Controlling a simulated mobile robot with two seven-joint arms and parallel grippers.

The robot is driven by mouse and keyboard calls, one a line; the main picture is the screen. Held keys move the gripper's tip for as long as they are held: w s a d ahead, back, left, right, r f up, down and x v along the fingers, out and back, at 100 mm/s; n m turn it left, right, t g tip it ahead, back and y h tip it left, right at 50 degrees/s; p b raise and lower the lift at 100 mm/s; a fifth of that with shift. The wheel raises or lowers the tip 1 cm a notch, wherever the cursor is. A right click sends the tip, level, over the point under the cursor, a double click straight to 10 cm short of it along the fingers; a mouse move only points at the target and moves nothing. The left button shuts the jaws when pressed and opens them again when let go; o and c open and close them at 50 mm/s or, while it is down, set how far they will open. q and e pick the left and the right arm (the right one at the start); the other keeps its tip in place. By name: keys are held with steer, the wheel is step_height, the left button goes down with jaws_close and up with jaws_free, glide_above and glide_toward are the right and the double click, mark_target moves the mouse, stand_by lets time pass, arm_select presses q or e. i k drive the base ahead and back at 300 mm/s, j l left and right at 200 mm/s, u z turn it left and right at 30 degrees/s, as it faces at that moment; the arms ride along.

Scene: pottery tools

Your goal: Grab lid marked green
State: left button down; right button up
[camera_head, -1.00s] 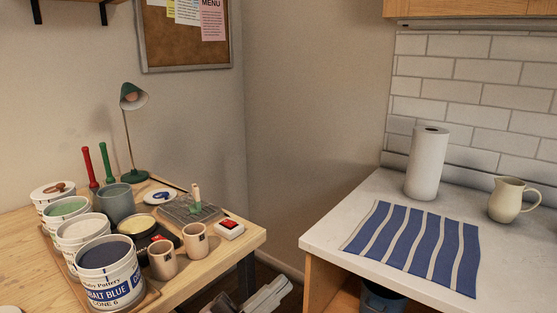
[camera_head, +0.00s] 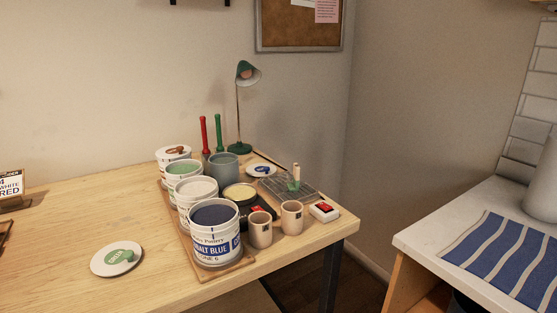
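The lid marked green (camera_head: 117,259) is a white disc with a green smear and a label. It lies flat on the wooden table (camera_head: 70,235), near its front edge, left of the glaze tubs. Another white lid with a blue mark (camera_head: 261,170) lies behind the tubs. The open tub of green glaze (camera_head: 184,171) stands in a row with a cobalt blue tub (camera_head: 215,235), a white tub (camera_head: 198,197) and a tub with a brown-marked top (camera_head: 173,154). Neither of my grippers is in view.
Two beige mugs (camera_head: 260,230), a red-and-white box (camera_head: 323,211) and a grey container (camera_head: 223,166) stand around the tubs. A green lamp (camera_head: 239,148) is behind. A sign (camera_head: 10,188) stands at far left. The table around the green-marked lid is clear. A counter with a striped cloth (camera_head: 505,255) is right.

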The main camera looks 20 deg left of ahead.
mark_target(116, 259)
steer(key=u, duration=1.65)
